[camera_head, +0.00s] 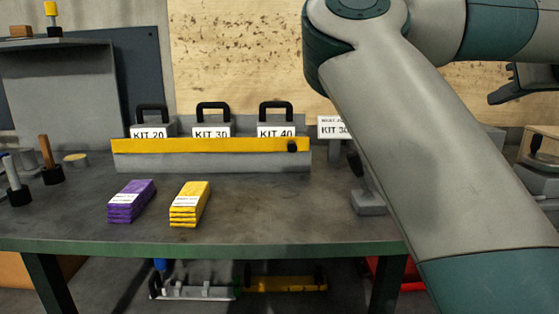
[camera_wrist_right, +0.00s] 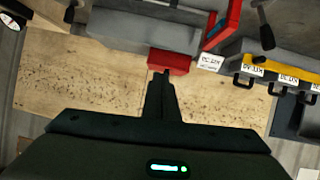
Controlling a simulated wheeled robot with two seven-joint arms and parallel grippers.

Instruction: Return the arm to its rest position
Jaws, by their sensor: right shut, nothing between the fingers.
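My right arm crosses the right side of the head view, its large grey and teal links in front of the bench's right end. My right gripper (camera_head: 500,92) shows as a dark shape at the right edge, partly cut off, in front of the wooden wall panel. In the right wrist view the right gripper (camera_wrist_right: 165,76) has its dark fingers together, with nothing between them. It is up in the air, apart from the bench and the kits. My left gripper is not in view.
The workbench (camera_head: 260,215) holds a purple stack (camera_head: 131,202), a yellow stack (camera_head: 189,204) and a yellow-edged rack (camera_head: 212,160) with black-handled kits. A sign (camera_head: 332,127) is partly behind my arm. A red block (camera_wrist_right: 170,62) lies beyond the fingers in the wrist view.

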